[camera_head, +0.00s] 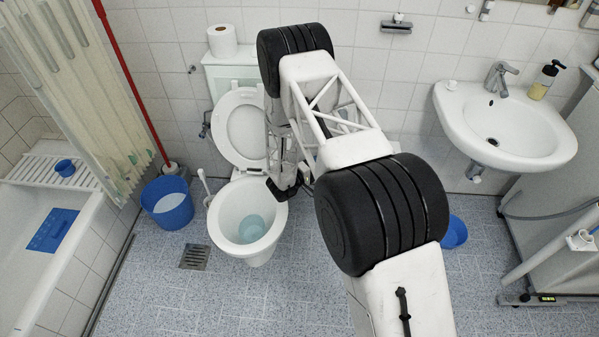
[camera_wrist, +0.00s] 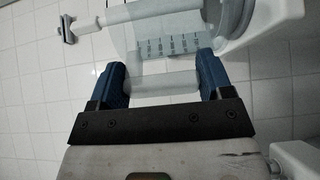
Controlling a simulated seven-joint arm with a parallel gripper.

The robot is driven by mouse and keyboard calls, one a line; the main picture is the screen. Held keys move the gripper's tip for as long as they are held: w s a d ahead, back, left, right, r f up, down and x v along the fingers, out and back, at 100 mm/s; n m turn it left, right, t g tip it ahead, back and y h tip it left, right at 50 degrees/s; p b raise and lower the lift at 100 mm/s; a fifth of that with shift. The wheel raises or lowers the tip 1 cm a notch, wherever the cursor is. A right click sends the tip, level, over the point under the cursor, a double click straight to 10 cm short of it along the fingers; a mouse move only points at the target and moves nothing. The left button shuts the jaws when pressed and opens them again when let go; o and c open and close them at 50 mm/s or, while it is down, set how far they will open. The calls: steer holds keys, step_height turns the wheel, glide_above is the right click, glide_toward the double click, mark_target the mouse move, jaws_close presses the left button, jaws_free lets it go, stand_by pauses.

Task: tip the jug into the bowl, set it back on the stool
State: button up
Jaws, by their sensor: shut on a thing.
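The toilet bowl (camera_head: 250,218) stands open, lid up, with bluish water at its bottom. In the wrist view, a clear jug (camera_wrist: 170,45) with a measuring scale lies beyond the blue fingers. My gripper (camera_wrist: 162,75) is shut on its pale handle, which runs across between the fingers. The jug looks tilted, but I cannot tell how far, or whether anything is in it. I cannot make out the jug or the stool in the head view.
A blue bucket (camera_head: 167,203) and a toilet brush (camera_head: 207,187) stand left of the toilet. A blue object (camera_head: 455,232) shows partly behind my arm. The sink (camera_head: 505,130) is at the right, the bathtub (camera_head: 50,245) at the left. Floor in front is clear.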

steer(key=w+d+n+t+y, duration=0.1)
steer(key=w+d, duration=0.4)
steer(key=d, duration=0.8)
steer(key=w+d+n+t+y, duration=0.1)
steer(key=w+d, duration=0.5)
steer(key=d, duration=0.8)
steer(key=shift+w+r, duration=0.15)
steer(key=shift+r, duration=0.05)
steer(key=shift+d, duration=0.1)
steer(key=shift+f, duration=2.8)
steer(key=shift+f, duration=0.65)
steer(key=o, duration=1.6)
steer(key=shift+v, duration=4.55)
